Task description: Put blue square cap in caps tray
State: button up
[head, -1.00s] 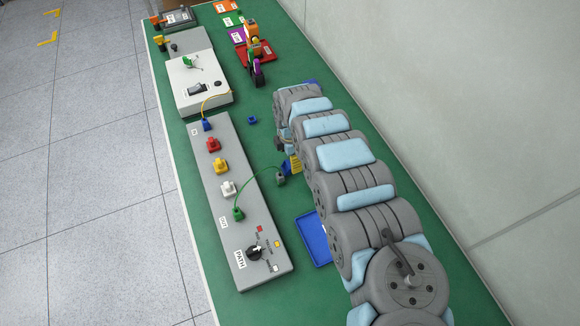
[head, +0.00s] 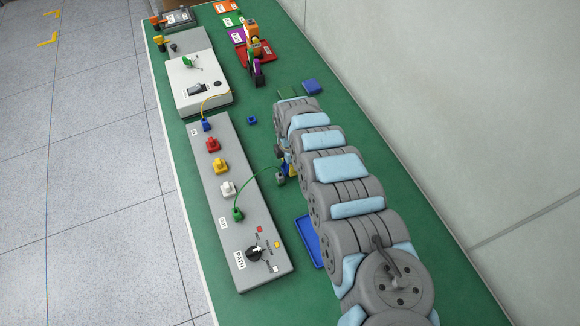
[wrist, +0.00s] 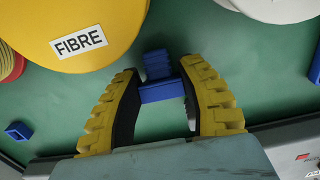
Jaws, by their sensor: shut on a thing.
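In the wrist view my gripper (wrist: 160,84) has its yellow, black-padded fingers shut on a small blue ribbed piece (wrist: 160,92), which looks like the blue square cap. It is held at the fingertips above the green bench top. In the head view my arm hides most of the gripper and the held piece. A shallow blue tray (head: 306,240) lies beside the arm, right of the long grey panel, partly covered by the arm. I cannot tell whether it is the caps tray. A blue edge (wrist: 315,65) at the right of the wrist view may be its rim.
Another small blue square piece (head: 251,120) lies on the bench. A blue block (head: 312,87) sits farther back. The grey panel (head: 240,205) carries coloured plugs and a green cable near my gripper. A yellow disc labelled FIBRE (wrist: 75,30) lies close to my fingers.

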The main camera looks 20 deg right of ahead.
jog(key=shift+r, duration=0.15)
notch_tip(320, 180, up, 4)
jog(key=p, duration=0.3)
jog(key=shift+p, duration=0.3)
jog(key=shift+s+r+p, duration=0.15)
jog(key=shift+s+p, duration=0.2)
jog(key=shift+p, duration=0.3)
jog(key=s+a+r+p, duration=0.2)
jog(key=s+r+p, duration=0.2)
jog(key=p, duration=0.6)
jog(key=s+a+r+p, duration=0.2)
jog(key=s+r+p, duration=0.2)
jog(key=s+p, duration=0.4)
jog(key=shift+s+a+r+p, duration=0.2)
jog(key=shift+s+p, duration=0.1)
jog(key=shift+p, duration=1)
